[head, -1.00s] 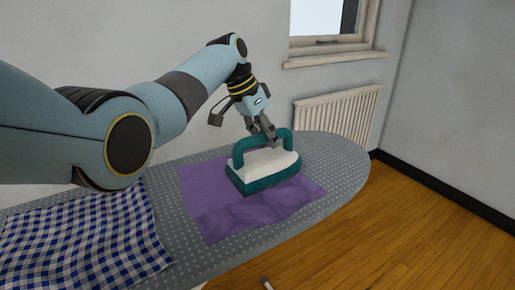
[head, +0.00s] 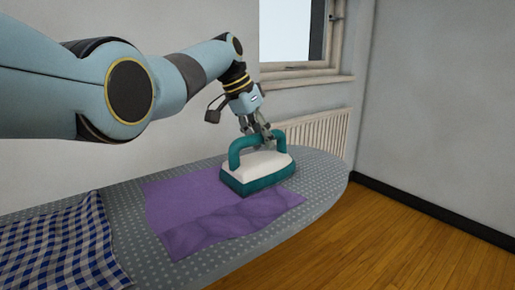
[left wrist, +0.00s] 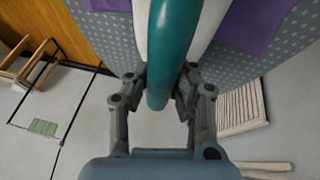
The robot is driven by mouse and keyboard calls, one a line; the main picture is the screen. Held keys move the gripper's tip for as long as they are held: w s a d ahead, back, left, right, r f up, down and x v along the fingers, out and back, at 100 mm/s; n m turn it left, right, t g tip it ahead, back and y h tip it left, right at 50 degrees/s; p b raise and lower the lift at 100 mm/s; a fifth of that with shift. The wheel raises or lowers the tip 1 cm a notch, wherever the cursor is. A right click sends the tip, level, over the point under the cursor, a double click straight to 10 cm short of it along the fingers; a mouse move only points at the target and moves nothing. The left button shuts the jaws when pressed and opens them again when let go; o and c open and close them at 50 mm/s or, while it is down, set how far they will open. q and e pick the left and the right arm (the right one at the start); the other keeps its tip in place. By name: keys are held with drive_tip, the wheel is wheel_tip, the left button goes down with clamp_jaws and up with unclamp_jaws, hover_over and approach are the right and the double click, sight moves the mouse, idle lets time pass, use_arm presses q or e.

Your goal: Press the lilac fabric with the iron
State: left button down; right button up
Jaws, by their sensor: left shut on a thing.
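The iron (head: 258,169), teal and white with a teal handle, stands upright on the far part of the lilac fabric (head: 190,205). The fabric lies on the ironing board, smooth toward the back left and wrinkled along its near right side. My left gripper (head: 262,138) is shut on the iron's handle. The left wrist view shows the teal handle (left wrist: 172,50) between the fingers (left wrist: 160,85), with lilac fabric (left wrist: 255,22) at the upper right. The iron hides part of the fabric. My right gripper is not in view.
The grey dotted ironing board (head: 315,180) has bare cover beyond the iron at its rounded right end. A blue and white checked cloth (head: 60,245) lies at the left. A radiator (head: 320,135) and window (head: 290,35) are behind. A wooden item (left wrist: 25,60) shows in the left wrist view.

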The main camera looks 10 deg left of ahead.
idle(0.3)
use_arm(q)
wheel_tip(320, 180, up, 3)
drive_tip(key=shift+w+f+p, duration=0.1)
drive_tip(key=shift+p, duration=1.1)
drive_tip(key=shift+f, duration=0.1)
